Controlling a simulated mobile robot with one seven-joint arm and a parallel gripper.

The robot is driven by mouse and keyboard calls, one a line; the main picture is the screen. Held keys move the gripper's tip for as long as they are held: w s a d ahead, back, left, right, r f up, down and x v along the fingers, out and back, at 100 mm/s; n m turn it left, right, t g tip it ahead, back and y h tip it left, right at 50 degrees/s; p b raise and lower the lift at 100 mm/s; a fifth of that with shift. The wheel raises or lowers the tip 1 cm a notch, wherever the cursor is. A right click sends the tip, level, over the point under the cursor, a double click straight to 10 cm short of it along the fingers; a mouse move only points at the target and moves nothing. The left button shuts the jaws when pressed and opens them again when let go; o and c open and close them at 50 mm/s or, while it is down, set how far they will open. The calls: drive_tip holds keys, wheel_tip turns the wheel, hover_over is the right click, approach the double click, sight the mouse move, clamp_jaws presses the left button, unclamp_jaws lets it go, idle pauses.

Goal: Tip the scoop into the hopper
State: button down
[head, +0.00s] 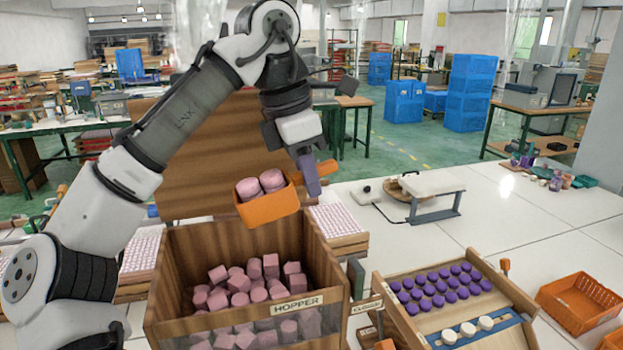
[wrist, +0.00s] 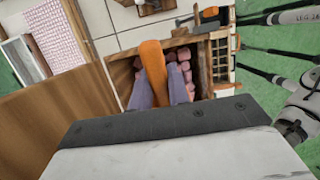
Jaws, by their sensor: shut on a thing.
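My gripper (head: 311,178) is shut on the orange scoop (head: 268,211), above the back right part of the hopper. The scoop's bowl is to the left of the fingers and holds a few pink pieces (head: 260,184). It looks close to level, tilted only slightly. The open-topped wooden hopper (head: 176,312) stands below, with many pink blocks and cylinders inside and a HOPPER label on its front. In the wrist view the orange handle (wrist: 152,62) runs between the purple fingers (wrist: 160,92), with the hopper (wrist: 202,62) beneath. The bowl is hidden there.
A wooden board (head: 205,150) rises behind the hopper. To the right are a wooden tray (head: 415,333) of purple pieces with several white discs, and an orange basket (head: 580,304). Pink-dotted trays (head: 336,219) flank the hopper.

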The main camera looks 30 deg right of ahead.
sight(289, 176)
drive_tip(key=h, duration=0.1)
drive_tip(key=r+h, duration=0.1)
drive_tip(key=h, duration=0.1)
drive_tip(key=shift+w+a+r+g, duration=0.1)
drive_tip(key=shift+a+r+g, duration=0.05)
drive_tip(key=shift+a+g, duration=0.15)
drive_tip(key=a+r+h, duration=0.1)
drive_tip(key=h, duration=0.1)
drive_tip(key=a+r+h, duration=0.1)
drive_tip(key=h, duration=0.1)
drive_tip(key=shift+w+a+g, duration=0.15)
drive_tip(key=shift+w+g, duration=0.05)
drive_tip(key=shift+g, duration=0.2)
drive_tip(key=shift+a+f+h+b, duration=0.1)
drive_tip(key=shift+a+h+b, duration=0.25)
drive_tip(key=shift+h, duration=0.25)
drive_tip(key=shift+w+a+g+h+b, duration=0.2)
drive_tip(key=shift+a+h+b, duration=0.2)
drive_tip(key=shift+a+h, duration=0.2)
drive_tip(key=shift+w+a+g+h+b, duration=0.1)
drive_tip(key=shift+a+g+h+b, duration=0.1)
drive_tip(key=shift+a+h+b, duration=0.25)
drive_tip(key=shift+w+a+r+h, duration=0.1)
drive_tip(key=shift+a+r+h, duration=0.2)
drive_tip(key=shift+a+h, duration=0.45)
drive_tip(key=shift+w+a+r+h, duration=0.1)
drive_tip(key=shift+a+r+h, duration=0.2)
drive_tip(key=shift+a+h, duration=0.35)
drive_tip(key=shift+d, duration=0.2)
